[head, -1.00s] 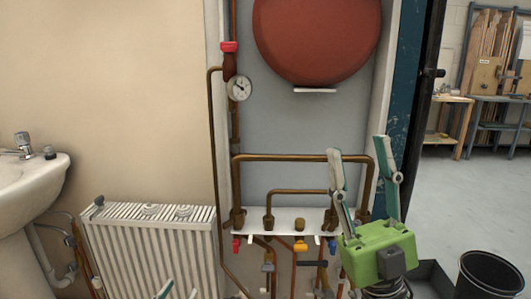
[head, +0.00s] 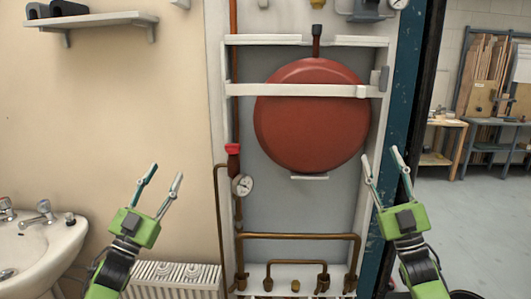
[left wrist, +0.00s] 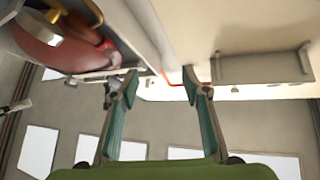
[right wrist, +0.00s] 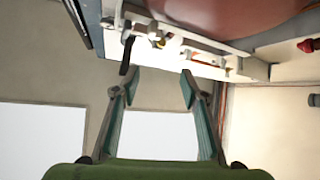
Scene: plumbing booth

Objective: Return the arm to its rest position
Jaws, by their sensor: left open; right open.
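My left gripper (head: 158,188) is in the lower left of the head view, fingers pointing up, open and empty in front of the beige wall. Its open fingers also show in the left wrist view (left wrist: 160,92). My right gripper (head: 382,168) is at the lower right of the head view, fingers up, open and empty, to the right of the red round tank. In the right wrist view its fingers (right wrist: 158,92) are spread with nothing between them. Both arms are raised and roughly level with each other.
A sink (head: 45,250) and a radiator (head: 175,280) stand at the left. A shelf (head: 95,20) is at the upper left. Open floor lies at the right.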

